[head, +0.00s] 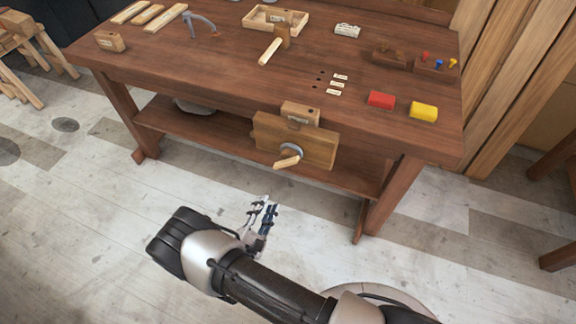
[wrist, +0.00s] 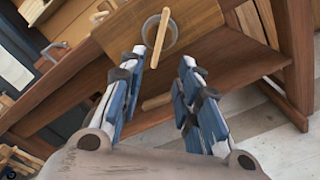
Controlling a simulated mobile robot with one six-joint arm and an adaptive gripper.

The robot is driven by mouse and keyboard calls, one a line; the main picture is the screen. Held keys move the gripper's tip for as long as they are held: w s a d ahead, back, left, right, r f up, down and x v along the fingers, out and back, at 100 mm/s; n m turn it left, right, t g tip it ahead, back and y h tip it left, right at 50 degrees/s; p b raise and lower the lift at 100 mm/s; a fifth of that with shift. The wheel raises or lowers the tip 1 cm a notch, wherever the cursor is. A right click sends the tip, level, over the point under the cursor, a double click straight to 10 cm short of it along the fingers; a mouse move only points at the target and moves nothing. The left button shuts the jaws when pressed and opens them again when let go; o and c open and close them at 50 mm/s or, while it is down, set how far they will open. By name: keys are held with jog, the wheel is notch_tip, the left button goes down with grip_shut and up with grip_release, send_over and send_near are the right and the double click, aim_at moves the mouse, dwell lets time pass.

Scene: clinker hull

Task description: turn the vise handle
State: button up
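The vise (head: 318,146) is a wooden block on the front edge of the workbench. Its handle (head: 287,161) is a short light wooden bar across a grey round hub (head: 292,150) on the vise's front face. In the wrist view the handle (wrist: 161,38) stands nearly upright, slightly tilted, beyond my fingertips. My gripper (head: 263,210) is in front of and below the vise in the head view, apart from the handle. In the wrist view my gripper (wrist: 163,62) has its blue-padded fingers spread with nothing between them.
A lower shelf (head: 225,130) runs under the bench. The floor before the bench is clear except for my arm.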

aim_at(286, 166)
jog(key=b+x, duration=0.2)
jog(key=x, duration=1.4)
jog(key=shift+w+d+b, duration=0.15)
jog(key=shift+w+b, duration=0.25)
jog(key=shift+c, duration=0.6)
grip_shut()
